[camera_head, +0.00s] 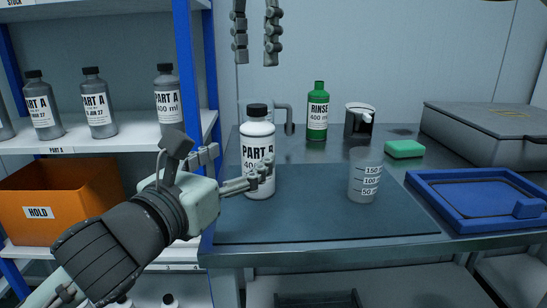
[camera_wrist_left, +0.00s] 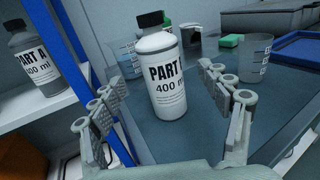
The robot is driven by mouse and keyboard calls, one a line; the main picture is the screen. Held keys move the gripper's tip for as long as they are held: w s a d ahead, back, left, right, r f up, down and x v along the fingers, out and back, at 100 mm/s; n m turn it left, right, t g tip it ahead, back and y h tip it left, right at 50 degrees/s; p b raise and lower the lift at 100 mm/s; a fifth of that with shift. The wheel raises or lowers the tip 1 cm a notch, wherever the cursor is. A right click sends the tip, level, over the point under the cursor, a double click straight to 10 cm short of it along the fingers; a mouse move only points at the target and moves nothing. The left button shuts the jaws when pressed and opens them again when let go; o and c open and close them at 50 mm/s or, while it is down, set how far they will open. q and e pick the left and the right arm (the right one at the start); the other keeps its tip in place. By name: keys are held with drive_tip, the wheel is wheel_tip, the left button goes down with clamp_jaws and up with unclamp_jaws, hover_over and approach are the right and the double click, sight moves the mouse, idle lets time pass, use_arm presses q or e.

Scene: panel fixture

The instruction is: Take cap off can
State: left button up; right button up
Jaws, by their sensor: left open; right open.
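The white bottle-shaped can (camera_head: 257,135) stands upright on the dark mat (camera_head: 310,228), near its left edge, with a black cap (camera_head: 257,110) on top. The can (camera_wrist_left: 168,92) and its cap (camera_wrist_left: 150,20) also show in the left wrist view. My left gripper (camera_head: 235,168) is open at the can, reaching in from the left; in the wrist view its fingers (camera_wrist_left: 165,88) lie on either side of the can's body. Contact cannot be told. My right gripper (camera_head: 256,55) is open and empty, pointing down above the cap, apart from it.
A clear measuring beaker (camera_head: 365,180) stands on the mat at right. Behind are a green rinse bottle (camera_head: 318,112), a black-and-white container (camera_head: 359,122) and a green sponge (camera_head: 404,149). A blue tray (camera_head: 450,218) lies right. A shelf with grey bottles (camera_head: 97,105) and orange bin (camera_head: 85,190) stands left.

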sight(258, 143)
use_arm(q)
drive_tip(key=x, duration=0.7)
drive_tip(key=shift+w+d, duration=0.1)
drive_tip(key=shift+w, duration=0.2)
clamp_jaws()
idle(0.4)
